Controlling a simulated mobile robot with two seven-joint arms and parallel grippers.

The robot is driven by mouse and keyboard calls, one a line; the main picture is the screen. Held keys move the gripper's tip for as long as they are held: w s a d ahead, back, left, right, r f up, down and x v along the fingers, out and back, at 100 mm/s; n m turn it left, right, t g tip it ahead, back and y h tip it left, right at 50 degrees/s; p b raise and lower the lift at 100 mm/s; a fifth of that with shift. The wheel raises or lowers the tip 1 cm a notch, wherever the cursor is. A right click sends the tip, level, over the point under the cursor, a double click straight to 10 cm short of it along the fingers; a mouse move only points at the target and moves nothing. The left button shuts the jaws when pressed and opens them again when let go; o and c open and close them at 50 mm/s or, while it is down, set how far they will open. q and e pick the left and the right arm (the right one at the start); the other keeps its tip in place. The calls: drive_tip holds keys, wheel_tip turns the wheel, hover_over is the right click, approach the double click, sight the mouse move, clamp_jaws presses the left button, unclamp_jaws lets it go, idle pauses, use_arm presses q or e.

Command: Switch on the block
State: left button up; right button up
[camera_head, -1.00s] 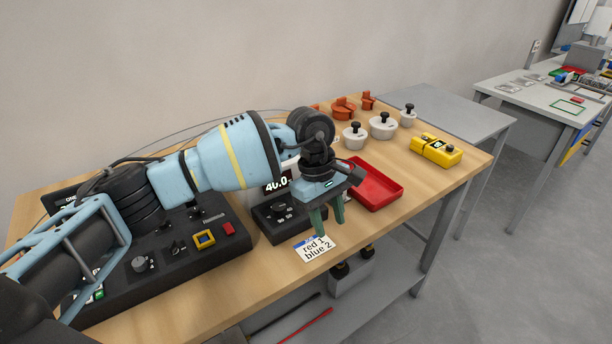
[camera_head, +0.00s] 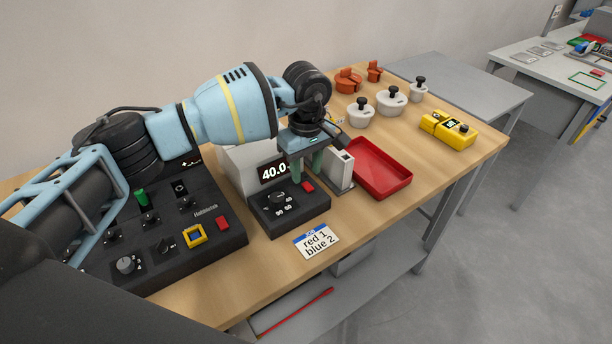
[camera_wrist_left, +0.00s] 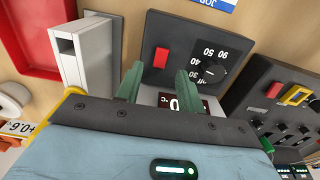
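The block (camera_head: 290,212) is a black heating unit with a lit display (camera_head: 273,171) reading 40.0, a black dial (camera_head: 276,197) and a red switch (camera_head: 308,187). It stands on the wooden bench; my fingers hide part of it. In the left wrist view, the red switch (camera_wrist_left: 161,60) and the dial (camera_wrist_left: 210,72) with its numbers show ahead of the fingers. My left gripper (camera_head: 307,172) points down over the block near the red switch. Its two green fingers (camera_wrist_left: 159,76) are apart with nothing between them. Contact with the block cannot be told. My right gripper is out of view.
A grey-white slotted box (camera_head: 340,170) stands close right of the block, beside a red tray (camera_head: 381,168). A black control panel (camera_head: 165,235) lies to the left. A card (camera_head: 317,241) reading "red 1 blue 2" lies in front. A yellow device (camera_head: 448,130) stands far right.

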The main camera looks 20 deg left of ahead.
sight(306, 185)
use_arm(q)
drive_tip(key=shift+f, duration=1.55)
